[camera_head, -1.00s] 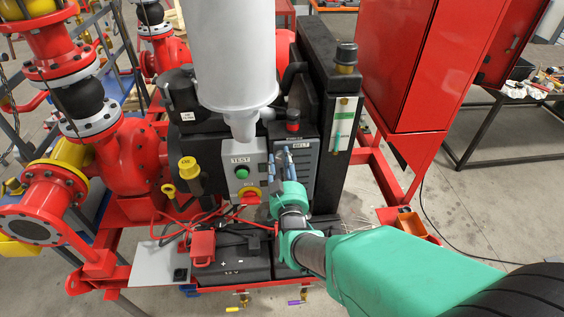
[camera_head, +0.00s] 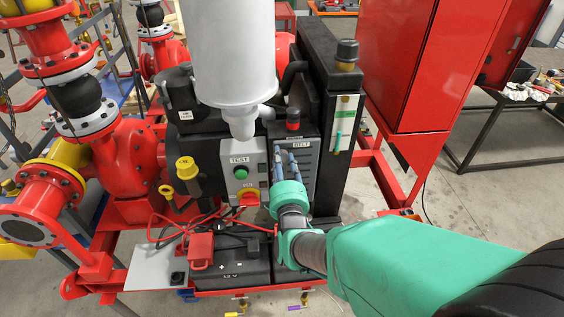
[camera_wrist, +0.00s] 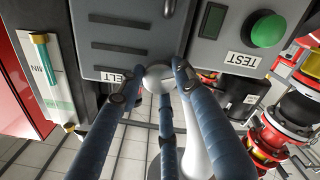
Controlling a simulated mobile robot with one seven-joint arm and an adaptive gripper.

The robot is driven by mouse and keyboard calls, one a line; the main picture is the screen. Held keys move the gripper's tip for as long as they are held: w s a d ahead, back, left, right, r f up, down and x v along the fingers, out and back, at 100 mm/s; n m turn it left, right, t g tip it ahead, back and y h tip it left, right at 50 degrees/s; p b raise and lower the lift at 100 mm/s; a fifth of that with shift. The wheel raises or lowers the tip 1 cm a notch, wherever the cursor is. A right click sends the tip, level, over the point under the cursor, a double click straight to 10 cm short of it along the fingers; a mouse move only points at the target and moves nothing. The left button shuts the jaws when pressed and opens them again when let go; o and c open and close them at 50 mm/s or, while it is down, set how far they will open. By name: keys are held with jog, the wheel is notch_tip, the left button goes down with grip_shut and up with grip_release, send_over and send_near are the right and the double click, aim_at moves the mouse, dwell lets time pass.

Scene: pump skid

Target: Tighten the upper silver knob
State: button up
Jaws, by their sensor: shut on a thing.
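A round silver knob (camera_wrist: 158,77) shows in the wrist view on the grey belt-guard cover (camera_wrist: 115,30), beside the partly hidden BELT label (camera_wrist: 122,76). My gripper (camera_wrist: 160,82) has blue-wrapped fingers closed around this knob, with fingertips on either side of it and another finger over it. The wrist view is upside down, so the upper part of the cover lies low in the picture. A second silver piece (camera_wrist: 168,8) shows at the top edge, farther down the cover. In the head view my gripper (camera_head: 285,158) is at the cover, and its fingers hide the knob.
The black radiator block (camera_head: 332,110) is close on the right. A battery (camera_head: 232,262) with red cables lies below.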

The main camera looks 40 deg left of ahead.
jog(key=n, duration=1.2)
jog(key=shift+s+a+r, duration=0.15)
jog(key=shift+a+r, duration=0.05)
jog(key=shift+f, duration=0.1)
jog(key=o, duration=1.2)
jog(key=shift+f, duration=0.1)
jog(key=shift+c, duration=0.2)
jog(key=shift+d, duration=0.2)
jog(key=v, duration=1.1)
jog(key=shift+s+d, duration=0.25)
jog(key=shift+s, duration=0.05)
